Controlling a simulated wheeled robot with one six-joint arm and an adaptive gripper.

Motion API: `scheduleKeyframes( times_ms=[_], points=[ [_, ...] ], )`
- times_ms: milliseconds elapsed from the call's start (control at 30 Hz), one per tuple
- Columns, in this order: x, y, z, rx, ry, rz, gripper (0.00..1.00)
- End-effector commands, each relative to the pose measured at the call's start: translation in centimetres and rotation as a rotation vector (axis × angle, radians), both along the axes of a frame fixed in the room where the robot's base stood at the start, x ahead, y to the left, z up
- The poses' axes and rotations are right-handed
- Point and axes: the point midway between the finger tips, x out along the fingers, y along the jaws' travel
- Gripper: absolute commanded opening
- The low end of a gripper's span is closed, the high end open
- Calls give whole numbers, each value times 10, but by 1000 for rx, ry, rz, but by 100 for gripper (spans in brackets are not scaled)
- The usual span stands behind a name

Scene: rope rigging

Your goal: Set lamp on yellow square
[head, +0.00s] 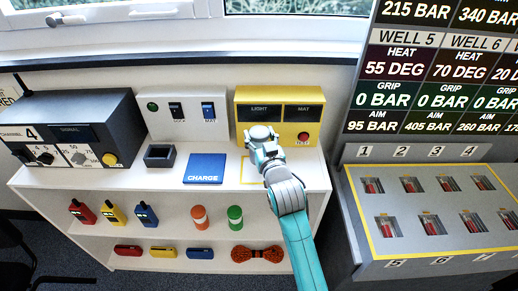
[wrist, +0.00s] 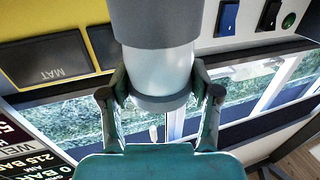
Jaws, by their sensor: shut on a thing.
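The lamp, a cylinder with a white middle and grey ends (wrist: 158,72), is held between the two fingers of my gripper (wrist: 160,92) in the wrist view. The gripper is shut on its sides. The yellow square (head: 243,170) is a thin outline on the white shelf top, right of the blue CHARGE pad, partly covered by my arm in the head view. My gripper end (head: 262,140) is over or just behind the square, in front of the yellow LIGHT/MAT box. The lamp's lower end and any contact with the shelf cannot be made out.
The yellow LIGHT/MAT box (head: 278,112) stands close behind. Left are the blue CHARGE pad (head: 204,168), a dark open holder (head: 160,155), a switch panel (head: 185,117) and a radio (head: 70,130). A slotted grey console (head: 430,215) stands right.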

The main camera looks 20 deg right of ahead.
Motion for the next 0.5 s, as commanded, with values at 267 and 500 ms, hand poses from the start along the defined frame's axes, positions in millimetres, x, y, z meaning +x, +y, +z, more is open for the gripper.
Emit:
scheduleKeyframes(
  times_ms=[267, 500],
  points=[
    [0, 0, -20, -1, -1, 0, 11],
    [0, 0, -45, 1, -2, 1, 11]
  ],
)
